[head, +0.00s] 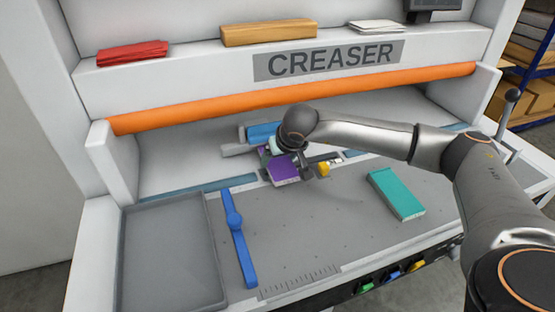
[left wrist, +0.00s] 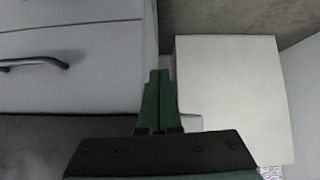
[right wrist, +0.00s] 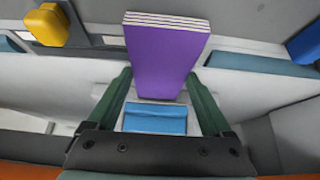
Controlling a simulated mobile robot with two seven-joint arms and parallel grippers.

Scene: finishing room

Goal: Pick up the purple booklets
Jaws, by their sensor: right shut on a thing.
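The purple booklets (head: 284,170) are a small stack with pale page edges, at the middle of the creaser bed. In the right wrist view the stack (right wrist: 165,55) lies between the two green fingers of my right gripper (right wrist: 158,80), which is shut on it. In the head view my right wrist reaches in over the stack and hides its far part. I cannot tell whether the stack touches the bed. My left gripper (left wrist: 157,95) has its fingers together with nothing between them. It faces a pale cabinet and is out of the head view.
A teal stack (head: 396,194) lies to the right on the bed. A blue bar (head: 236,235) and an empty grey tray (head: 168,255) are to the left. A yellow knob (head: 323,168) and a blue block (head: 260,133) are close to the booklets. The orange roller (head: 300,97) spans behind.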

